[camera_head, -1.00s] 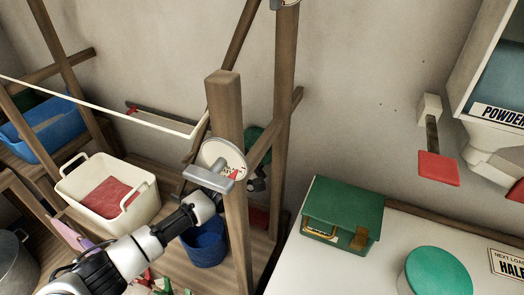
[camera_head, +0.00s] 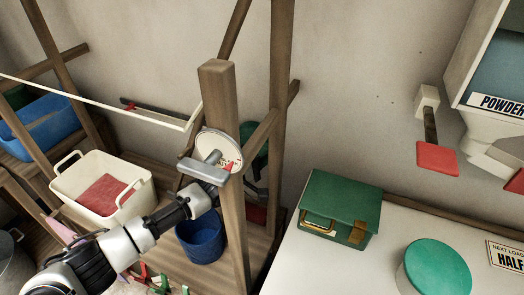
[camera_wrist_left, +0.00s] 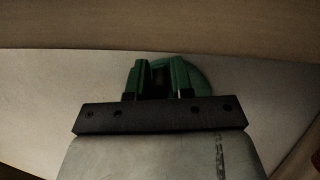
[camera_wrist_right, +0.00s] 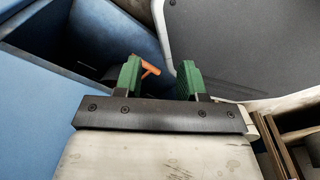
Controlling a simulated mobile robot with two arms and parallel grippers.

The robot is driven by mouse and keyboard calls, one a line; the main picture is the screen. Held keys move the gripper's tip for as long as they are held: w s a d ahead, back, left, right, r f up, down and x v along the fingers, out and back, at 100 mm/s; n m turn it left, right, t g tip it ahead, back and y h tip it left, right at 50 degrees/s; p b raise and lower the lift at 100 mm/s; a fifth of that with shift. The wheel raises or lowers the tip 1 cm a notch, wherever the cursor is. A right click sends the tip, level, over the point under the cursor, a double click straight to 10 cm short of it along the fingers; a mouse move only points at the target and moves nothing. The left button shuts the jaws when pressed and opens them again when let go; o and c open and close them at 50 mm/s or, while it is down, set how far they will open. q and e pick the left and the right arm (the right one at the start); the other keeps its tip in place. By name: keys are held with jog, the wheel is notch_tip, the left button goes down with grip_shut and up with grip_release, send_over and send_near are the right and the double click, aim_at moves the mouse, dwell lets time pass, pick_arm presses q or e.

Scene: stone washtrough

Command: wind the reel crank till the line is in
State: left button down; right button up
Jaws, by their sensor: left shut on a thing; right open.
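The reel is a pale round disc (camera_head: 221,148) with a small red mark, on the side of an upright wooden post (camera_head: 218,90). A pale line (camera_head: 95,103) runs from the far left to near the reel. My left gripper (camera_head: 213,158) is at the front of the disc; its grey body hides the crank. In the left wrist view its green fingers (camera_wrist_left: 160,76) are closed around a small dark part, with a green round shape behind. My right gripper (camera_wrist_right: 160,80) is open, outside the head view, with nothing between its fingers.
A blue bucket (camera_head: 199,241) stands below the reel. A cream tub (camera_head: 75,191) with red contents and a blue tub (camera_head: 48,124) are at left. A green-roofed box (camera_head: 341,205) and a round green lid (camera_head: 437,267) are on the white top at right.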

pick_arm(q)
jog(key=shift+w+m, duration=0.15)
jog(key=shift+m, duration=0.55)
jog(key=c, duration=1.2)
grip_release()
jog(key=shift+o, duration=0.5)
jog(key=shift+f, duration=0.2)
jog(key=shift+a, duration=0.1)
jog(key=v, duration=1.1)
jog(key=shift+r, duration=0.35)
